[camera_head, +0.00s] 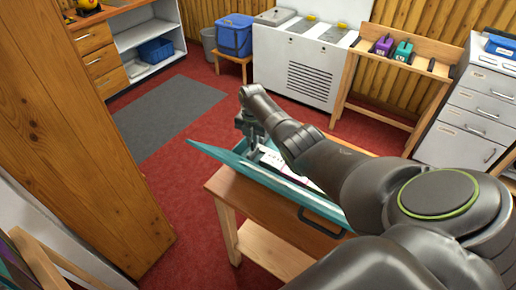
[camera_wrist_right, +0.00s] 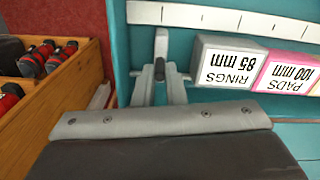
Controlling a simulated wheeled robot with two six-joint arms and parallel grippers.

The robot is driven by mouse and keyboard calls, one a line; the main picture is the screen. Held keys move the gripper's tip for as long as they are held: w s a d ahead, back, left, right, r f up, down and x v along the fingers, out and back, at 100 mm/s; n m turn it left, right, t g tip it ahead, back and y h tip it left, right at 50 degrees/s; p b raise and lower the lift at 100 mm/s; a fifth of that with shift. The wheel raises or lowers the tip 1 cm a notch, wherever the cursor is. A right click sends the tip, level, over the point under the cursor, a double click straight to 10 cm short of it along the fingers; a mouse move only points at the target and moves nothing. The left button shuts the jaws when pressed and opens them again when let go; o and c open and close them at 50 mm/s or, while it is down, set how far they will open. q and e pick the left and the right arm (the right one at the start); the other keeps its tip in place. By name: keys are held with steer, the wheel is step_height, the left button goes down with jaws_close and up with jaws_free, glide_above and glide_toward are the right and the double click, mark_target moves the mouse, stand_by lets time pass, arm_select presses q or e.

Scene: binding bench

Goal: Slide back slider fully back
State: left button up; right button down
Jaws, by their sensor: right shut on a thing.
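A teal tray (camera_head: 315,200) lies on a small wooden bench (camera_head: 262,208). My right arm reaches over it in the head view, and the right gripper (camera_head: 250,140) is at its far left part. In the right wrist view, the gripper's fingers (camera_wrist_right: 172,92) are shut on a small grey upright piece with a dark pin (camera_wrist_right: 160,55), which seems to be the slider. The piece stands against the teal tray wall (camera_wrist_right: 135,45). The fingers partly hide its lower part. My left gripper is not in view.
A grey "RINGS 85 mm" box (camera_wrist_right: 228,63) and a pink "PADS 100 mm" box (camera_wrist_right: 288,75) sit close beside the fingers. A white strip with tick marks (camera_wrist_right: 225,17) runs along the tray. A wooden rack with red-black items (camera_wrist_right: 40,60) is at left. A dark handle (camera_head: 322,225) sticks out.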

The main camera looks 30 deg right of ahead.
steer(key=shift+w+a, duration=0.2)
steer(key=shift+w, duration=0.3)
steer(key=shift+w+a+r, duration=0.1)
steer(key=shift+w+a, duration=0.05)
steer(key=shift+w, duration=0.05)
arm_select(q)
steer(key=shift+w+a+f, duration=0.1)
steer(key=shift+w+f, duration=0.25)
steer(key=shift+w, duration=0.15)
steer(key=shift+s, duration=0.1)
arm_select(e)
steer(key=c, duration=1.5)
jaws_free()
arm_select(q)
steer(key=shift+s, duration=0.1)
